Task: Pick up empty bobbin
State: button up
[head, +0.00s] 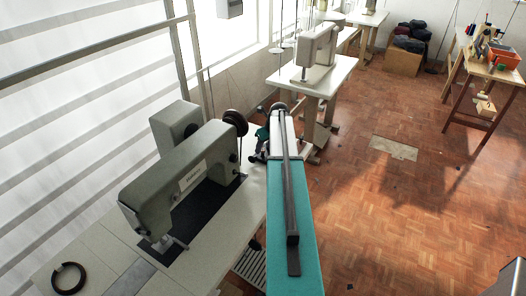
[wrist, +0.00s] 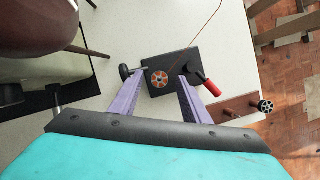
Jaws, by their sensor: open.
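My gripper (wrist: 162,76) is open in the wrist view, its two purple fingers spread above the pale table. A small round bobbin (wrist: 159,79), red and grey with holes, shows between the fingertips on a black block (wrist: 184,63). The picture does not show whether the fingers touch it. A second, dark spoked bobbin (wrist: 265,106) sits at the right on a brown strip (wrist: 234,108), outside the fingers. I cannot tell for certain which bobbin is empty. In the head view my arm hides this area, and neither bobbin can be made out.
The block has a red handle (wrist: 205,83) beside the right finger and a dark knob (wrist: 126,71) by the left. A red thread (wrist: 208,25) runs upward. A grey-green sewing machine (head: 180,180) stands left of my arm. Wooden floor (head: 400,220) lies open at right.

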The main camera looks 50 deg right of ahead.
grip_shut()
jog(key=shift+r, duration=0.1)
jog(key=shift+r+b, duration=0.8)
jog(key=shift+r, duration=0.4)
jog(key=s+a+r+b, duration=0.2)
jog(key=s+a+b, duration=0.2)
jog(key=s+a, duration=0.4)
jog(key=shift+s+r, duration=0.2)
jog(key=shift+s, duration=2.65)
jog(key=shift+s+a, duration=0.1)
